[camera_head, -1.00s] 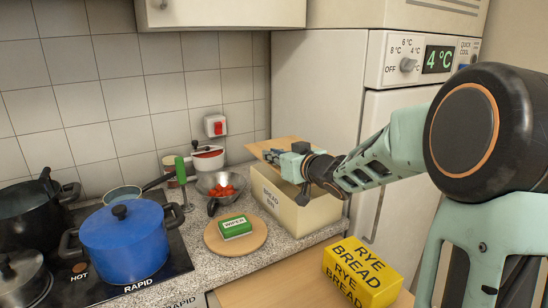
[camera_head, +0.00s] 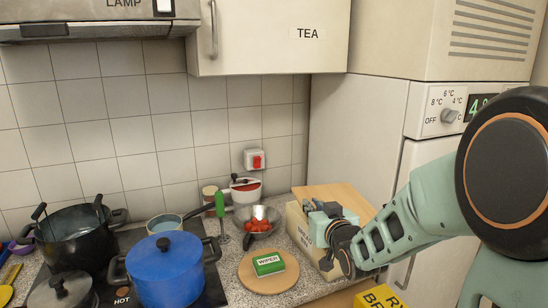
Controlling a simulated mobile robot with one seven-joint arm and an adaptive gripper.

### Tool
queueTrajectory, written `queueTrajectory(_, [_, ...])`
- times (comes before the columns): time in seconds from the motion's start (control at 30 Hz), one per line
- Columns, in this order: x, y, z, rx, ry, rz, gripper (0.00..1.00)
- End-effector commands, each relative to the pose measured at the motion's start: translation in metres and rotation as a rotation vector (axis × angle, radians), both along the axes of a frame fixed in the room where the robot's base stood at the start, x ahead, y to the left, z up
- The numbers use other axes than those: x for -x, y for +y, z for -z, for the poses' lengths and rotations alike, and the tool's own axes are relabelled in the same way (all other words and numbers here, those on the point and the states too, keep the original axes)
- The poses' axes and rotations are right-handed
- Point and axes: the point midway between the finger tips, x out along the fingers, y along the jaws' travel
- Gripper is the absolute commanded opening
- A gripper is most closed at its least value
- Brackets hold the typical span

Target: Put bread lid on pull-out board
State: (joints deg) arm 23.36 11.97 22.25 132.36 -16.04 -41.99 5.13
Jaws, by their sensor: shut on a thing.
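The bread lid (camera_head: 343,195) is a flat light-wood board above the cream bread bin (camera_head: 300,222) at the counter's right end. My gripper (camera_head: 318,212) is at the lid's near edge and is shut on it; the fingertips are partly hidden. I cannot tell whether the lid touches the bin's rim. The pull-out board (camera_head: 343,299) shows only as a wooden strip at the bottom edge, below the counter. A yellow rye bread pack (camera_head: 380,298) lies on it, cut off by the frame.
A round wooden board (camera_head: 262,287) with a green wiper pack (camera_head: 268,264) lies left of the bin. A metal bowl of red pieces (camera_head: 257,222) stands behind it. A blue pot (camera_head: 165,268) is on the hob. The fridge (camera_head: 360,130) stands close behind the bin.

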Motion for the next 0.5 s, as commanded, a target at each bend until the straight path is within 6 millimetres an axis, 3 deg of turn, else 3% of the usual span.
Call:
queueTrajectory(0.3, [0.020,-0.026,0.015,0.001,0.003,0.152,0.00])
queueTrajectory(0.5, [0.024,-0.031,0.019,0.001,-0.003,0.179,0.00])
